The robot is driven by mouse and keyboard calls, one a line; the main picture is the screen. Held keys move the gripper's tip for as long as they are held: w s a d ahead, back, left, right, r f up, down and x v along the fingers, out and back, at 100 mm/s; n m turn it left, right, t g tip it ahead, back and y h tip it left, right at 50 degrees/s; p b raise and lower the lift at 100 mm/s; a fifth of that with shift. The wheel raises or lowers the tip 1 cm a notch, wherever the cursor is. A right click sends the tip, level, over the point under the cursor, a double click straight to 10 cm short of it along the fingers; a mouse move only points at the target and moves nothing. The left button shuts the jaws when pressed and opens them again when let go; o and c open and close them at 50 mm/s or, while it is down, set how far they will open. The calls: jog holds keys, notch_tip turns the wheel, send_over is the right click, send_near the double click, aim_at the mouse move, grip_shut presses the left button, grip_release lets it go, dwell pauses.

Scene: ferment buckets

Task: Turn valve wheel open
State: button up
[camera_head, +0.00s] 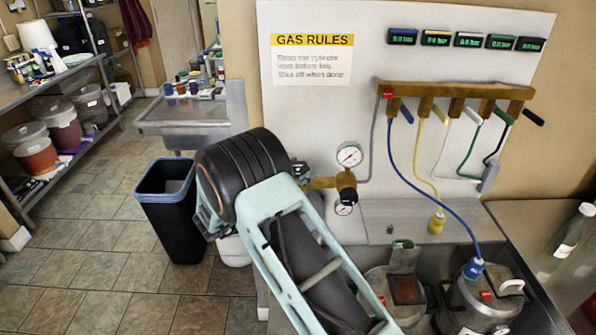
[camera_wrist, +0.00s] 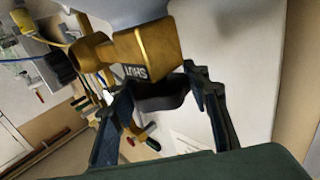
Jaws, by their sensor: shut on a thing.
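The brass valve body (camera_wrist: 150,55) fills the upper middle of the wrist view, with a dark label reading SHUT on it. Below it is the dark valve wheel (camera_wrist: 162,100). My gripper (camera_wrist: 160,88) has a finger on each side of the wheel and is shut on it. In the head view my arm hides the gripper and the wheel. A brass fitting (camera_head: 320,183) shows there just right of my arm, leading to a regulator with a round pressure gauge (camera_head: 349,155) and a second gauge below.
A brass manifold (camera_head: 455,91) with coloured hoses hangs on the white panel (camera_head: 330,110). Metal kegs (camera_head: 480,300) stand at lower right, close to my arm. A blue-rimmed bin (camera_head: 170,220) stands to the left. Tiled floor (camera_head: 85,265) is open at left.

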jog(key=shift+n+t+y, duration=0.4)
jog(key=shift+y, duration=0.1)
jog(key=n+t+y+b, duration=0.2)
jog(key=y, duration=0.1)
jog(key=n+y+b, duration=0.1)
jog(key=shift+d+f+n+t, duration=0.1)
jog(key=shift+f+n+t, duration=0.2)
jog(key=shift+t, duration=0.1)
jog(key=n+y+b, duration=0.1)
jog(key=y+b, duration=0.2)
jog(key=n+t+y+b, duration=0.1)
jog(key=n+y+b, duration=0.1)
jog(key=y, duration=0.1)
jog(key=shift+n+t+b, duration=0.3)
jog(key=shift+b, duration=0.1)
jog(key=n+y+b, duration=0.2)
jog(key=y+b, duration=0.1)
jog(key=n+y+b, duration=0.2)
jog(key=y+b, duration=0.2)
jog(key=shift+d+g, duration=0.1)
jog(key=shift+g, duration=0.3)
jog(key=shift+r+n+g+y+b, duration=0.2)
jog(key=shift+n+g+y+b, duration=0.7)
jog(key=shift+n+y, duration=0.7)
jog(key=shift+a+r+y, duration=0.1)
jog(key=shift+a+y, duration=0.1)
jog(key=shift+y, duration=0.2)
jog(key=o, duration=1.2)
